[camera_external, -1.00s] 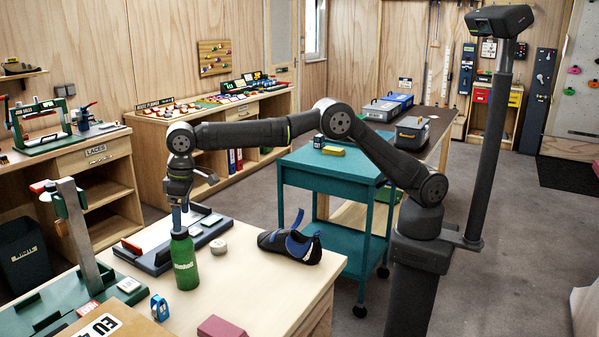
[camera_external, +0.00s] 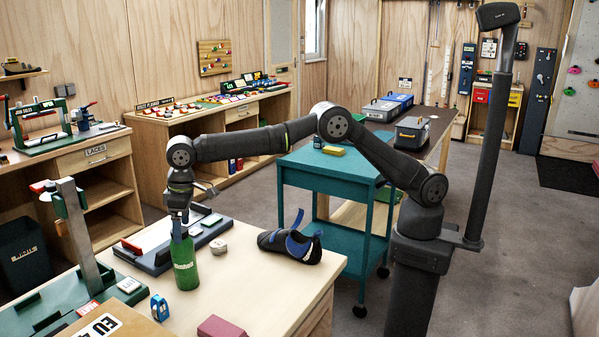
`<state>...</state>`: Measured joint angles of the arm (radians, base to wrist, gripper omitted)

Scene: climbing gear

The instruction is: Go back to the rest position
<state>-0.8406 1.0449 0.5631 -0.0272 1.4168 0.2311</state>
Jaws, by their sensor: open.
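My gripper (camera_external: 181,223) points down at the top of a green bottle (camera_external: 186,266) on the light wooden bench in the foreground. The fingers overlap the bottle's neck in this view. I cannot tell whether they touch it or how much gap lies between them. The bottle stands upright, with pale lettering on its front. My arm reaches left across the teal cart from my base at the right.
Close to the bottle are a dark board (camera_external: 160,248), a round pale object (camera_external: 218,247), a climbing shoe (camera_external: 290,241), a blue item (camera_external: 159,306) and a red block (camera_external: 220,327). A teal cart (camera_external: 320,180) stands behind the bench.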

